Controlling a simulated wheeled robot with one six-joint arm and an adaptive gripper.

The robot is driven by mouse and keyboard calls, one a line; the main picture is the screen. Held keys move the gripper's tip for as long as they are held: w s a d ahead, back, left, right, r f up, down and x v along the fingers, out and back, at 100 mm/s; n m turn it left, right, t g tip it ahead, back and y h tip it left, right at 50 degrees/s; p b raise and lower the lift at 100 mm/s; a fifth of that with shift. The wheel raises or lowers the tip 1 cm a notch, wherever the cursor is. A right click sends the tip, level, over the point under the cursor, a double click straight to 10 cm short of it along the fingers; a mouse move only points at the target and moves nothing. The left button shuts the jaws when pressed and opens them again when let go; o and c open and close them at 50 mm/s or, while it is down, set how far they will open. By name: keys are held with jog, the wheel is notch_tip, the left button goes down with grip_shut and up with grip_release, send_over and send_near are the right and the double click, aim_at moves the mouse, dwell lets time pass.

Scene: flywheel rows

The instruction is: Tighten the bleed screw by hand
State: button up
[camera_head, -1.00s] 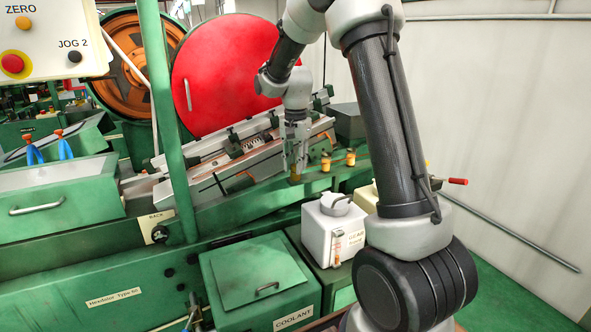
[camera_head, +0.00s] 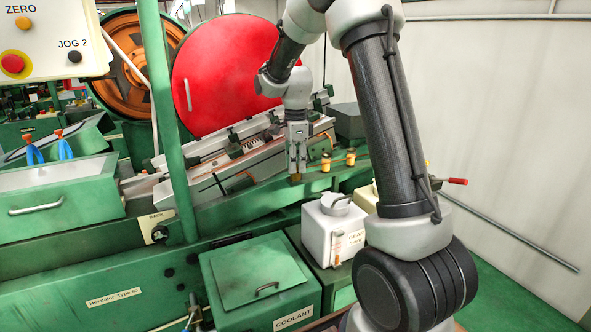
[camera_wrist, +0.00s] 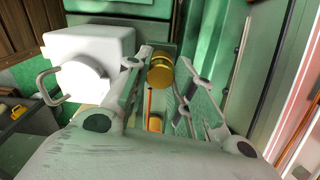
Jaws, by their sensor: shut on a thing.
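A short brass piece (camera_head: 296,178), which looks like the bleed screw, stands on the sloping green rail of the machine. My gripper (camera_head: 297,172) points down over it, with its fingertips at its top. In the wrist view a brass cylinder (camera_wrist: 160,70) lies between the tips of my gripper (camera_wrist: 163,72), and the jaws are shut on it. The far sides of the held piece are hidden by the fingers.
Two more brass pieces stand to the right on the rail (camera_head: 326,163) (camera_head: 350,158). A white container (camera_head: 321,230) stands in front below, beside the green coolant box (camera_head: 262,270). A grey slide (camera_head: 232,168) and a red disc (camera_head: 225,75) are behind.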

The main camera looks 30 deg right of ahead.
jog(key=m, duration=0.5)
jog(key=o, duration=0.7)
jog(key=shift+c, duration=0.2)
jog(key=shift+r, duration=1.55)
